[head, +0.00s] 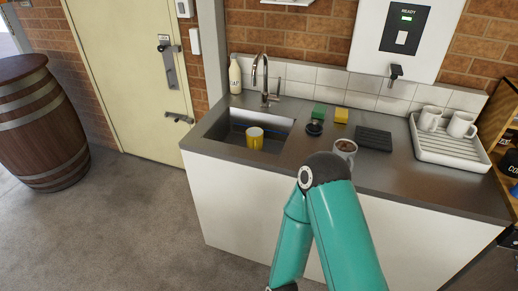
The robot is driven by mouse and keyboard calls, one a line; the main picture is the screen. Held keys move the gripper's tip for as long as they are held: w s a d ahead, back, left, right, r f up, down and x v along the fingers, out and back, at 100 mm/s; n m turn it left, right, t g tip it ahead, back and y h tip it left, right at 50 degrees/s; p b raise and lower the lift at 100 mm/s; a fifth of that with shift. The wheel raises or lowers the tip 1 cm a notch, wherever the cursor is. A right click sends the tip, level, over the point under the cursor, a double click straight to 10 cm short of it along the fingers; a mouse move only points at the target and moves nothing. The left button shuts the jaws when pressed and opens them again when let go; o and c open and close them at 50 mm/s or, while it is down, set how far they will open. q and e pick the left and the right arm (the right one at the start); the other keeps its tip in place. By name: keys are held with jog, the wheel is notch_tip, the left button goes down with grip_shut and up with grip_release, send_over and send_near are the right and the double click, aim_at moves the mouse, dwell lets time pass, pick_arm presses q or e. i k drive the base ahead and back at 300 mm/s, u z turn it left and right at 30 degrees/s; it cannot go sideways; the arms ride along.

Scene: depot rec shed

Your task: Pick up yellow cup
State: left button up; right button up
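The yellow cup (254,138) stands upright inside the sunken sink basin (219,132) at the left of the counter. Only its upper part and front side show clearly. A teal arm of mine rises from the bottom centre and bends in front of the counter, to the right of the cup and well apart from it. No gripper fingers are visible, so I cannot see the state of either gripper. Nothing is seen touching the cup.
A tall tap (265,80) rises behind the sink, with a soap bottle (235,76) beside it. A white rack (447,153) holds mugs. A barrel (40,125) stands left.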

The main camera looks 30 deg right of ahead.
aim_at(254, 135)
jog(key=u, duration=0.75)
jog(key=i, duration=0.9)
jog(key=z, duration=1.2)
jog(key=k, duration=0.4)
jog(key=z, duration=0.25)
jog(key=i, duration=0.65)
